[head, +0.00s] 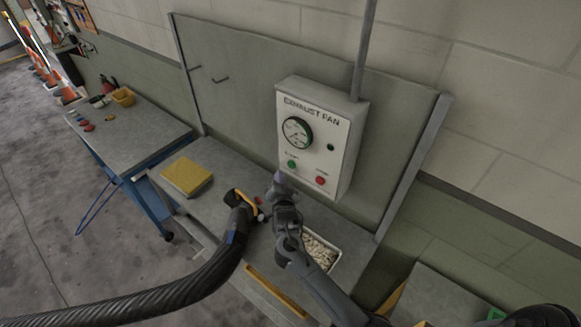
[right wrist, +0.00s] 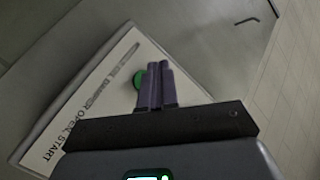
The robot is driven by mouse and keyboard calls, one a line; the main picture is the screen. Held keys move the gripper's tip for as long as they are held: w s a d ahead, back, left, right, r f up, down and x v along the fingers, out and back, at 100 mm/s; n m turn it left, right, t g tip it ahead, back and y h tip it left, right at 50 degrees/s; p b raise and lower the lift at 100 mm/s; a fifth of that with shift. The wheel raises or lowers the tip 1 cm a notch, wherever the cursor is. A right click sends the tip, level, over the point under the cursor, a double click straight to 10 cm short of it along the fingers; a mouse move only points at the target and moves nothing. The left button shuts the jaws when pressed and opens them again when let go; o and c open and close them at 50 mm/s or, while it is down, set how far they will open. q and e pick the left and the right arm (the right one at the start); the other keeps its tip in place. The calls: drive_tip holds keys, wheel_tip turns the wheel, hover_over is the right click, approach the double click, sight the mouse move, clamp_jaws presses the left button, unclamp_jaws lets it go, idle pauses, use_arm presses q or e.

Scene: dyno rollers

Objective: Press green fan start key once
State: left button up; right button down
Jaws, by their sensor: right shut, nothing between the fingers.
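The white exhaust fan box (head: 340,153) hangs on the grey back panel, with a round gauge (head: 297,132) on its front. The green key (head: 292,164) is at the lower left of that face, and a red key (head: 320,181) is at the lower right. My right gripper (head: 279,178) is shut and empty, just below and left of the green key in the head view. In the right wrist view its closed fingers (right wrist: 158,72) overlap the right part of the green key (right wrist: 138,78). I cannot tell whether they touch it. My left gripper is not in view.
A black hose with a yellow-edged end (head: 240,200) lies across the bench. A yellow pad (head: 187,175) is at the bench's left, and a tray of pale pieces (head: 321,252) is behind my right arm. A blue-framed table (head: 140,135) stands at the left.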

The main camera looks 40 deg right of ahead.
drive_tip(key=shift+w+d, duration=0.2)
drive_tip(key=shift+d, duration=1.1)
drive_tip(key=shift+w+d, duration=0.1)
drive_tip(key=shift+d, duration=0.7)
idle(1.8)
drive_tip(key=shift+a, duration=0.8)
idle(0.4)
drive_tip(key=a, duration=0.2)
drive_tip(key=s+a+p, duration=0.1)
drive_tip(key=a, duration=0.2)
idle(0.3)
idle(0.6)
